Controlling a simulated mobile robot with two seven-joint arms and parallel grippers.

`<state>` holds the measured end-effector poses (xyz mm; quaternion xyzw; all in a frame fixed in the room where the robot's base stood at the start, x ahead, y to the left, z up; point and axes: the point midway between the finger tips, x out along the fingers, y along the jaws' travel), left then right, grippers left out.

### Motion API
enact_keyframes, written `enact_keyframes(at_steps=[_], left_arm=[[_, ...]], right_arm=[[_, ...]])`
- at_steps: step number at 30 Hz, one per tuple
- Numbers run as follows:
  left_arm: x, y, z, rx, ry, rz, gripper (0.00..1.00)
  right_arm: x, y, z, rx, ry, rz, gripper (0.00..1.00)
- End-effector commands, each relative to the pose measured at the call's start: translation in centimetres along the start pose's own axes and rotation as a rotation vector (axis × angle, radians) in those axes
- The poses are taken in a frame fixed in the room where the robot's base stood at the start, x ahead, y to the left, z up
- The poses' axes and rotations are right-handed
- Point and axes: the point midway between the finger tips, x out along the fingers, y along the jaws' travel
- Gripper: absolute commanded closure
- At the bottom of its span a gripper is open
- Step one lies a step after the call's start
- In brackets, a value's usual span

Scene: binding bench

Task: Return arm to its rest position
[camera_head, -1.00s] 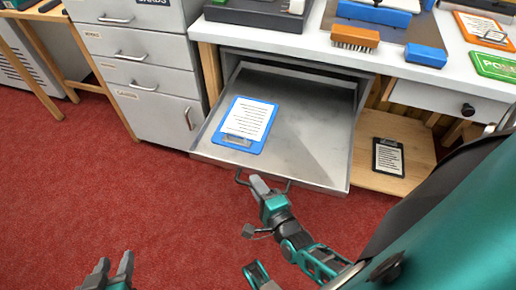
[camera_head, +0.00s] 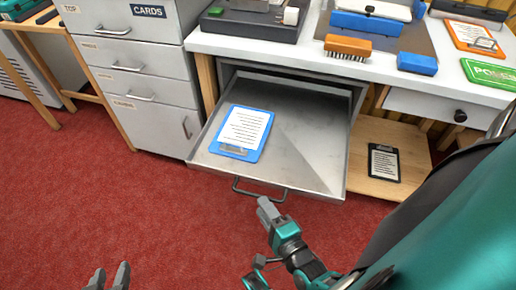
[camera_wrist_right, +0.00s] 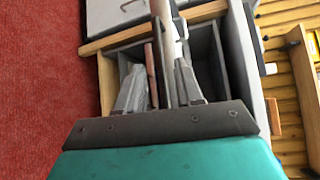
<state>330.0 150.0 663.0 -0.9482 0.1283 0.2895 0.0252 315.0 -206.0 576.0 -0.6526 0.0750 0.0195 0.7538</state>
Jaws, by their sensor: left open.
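My left gripper (camera_head: 109,272) shows only its two grey fingertips at the bottom edge, apart and empty above the red carpet. My right gripper (camera_head: 265,204) is just in front of the pulled-out metal drawer (camera_head: 315,150), close to its dark bar handle (camera_head: 258,194). A small gap seems to show between the handle and the fingertips. In the right wrist view the fingers of my right gripper (camera_wrist_right: 158,78) stand apart, with drawer or bench parts seen between them. A blue clipboard (camera_head: 241,132) with a white printed sheet lies flat in the drawer.
A grey drawer cabinet (camera_head: 150,95) stands left of the open drawer. A dark clipboard (camera_head: 384,162) lies on a low wooden shelf (camera_head: 368,133). The bench top above holds a brush (camera_head: 347,46) and a blue block (camera_head: 417,63). Carpet in front is clear.

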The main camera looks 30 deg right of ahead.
Motion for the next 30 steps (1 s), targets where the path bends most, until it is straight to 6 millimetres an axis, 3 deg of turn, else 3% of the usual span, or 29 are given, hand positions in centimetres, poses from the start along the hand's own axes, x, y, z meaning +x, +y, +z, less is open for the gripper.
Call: enact_keyframes(at_steps=[6, 23, 26, 30], left_arm=[[-0.2, 0.0, -0.1, -0.001, -0.001, 0.0, 0.57], [-0.2, 0.2, -0.3, -0.012, 0.001, 0.0, 0.57], [-0.6, 0.2, -1.0, -0.011, 0.001, -0.001, 0.57], [-1.8, 0.0, -2.7, -0.007, 0.007, -0.009, 0.57]], right_arm=[[-1.8, 0.0, 0.0, 0.001, 0.001, 0.0, 0.64], [-1.7, -0.2, 0.1, -0.008, -0.002, 0.002, 0.64], [-1.5, -1.2, 0.6, -0.085, -0.028, 0.02, 0.64], [-1.1, -4.4, 2.4, -0.382, -0.123, 0.078, 0.64]])
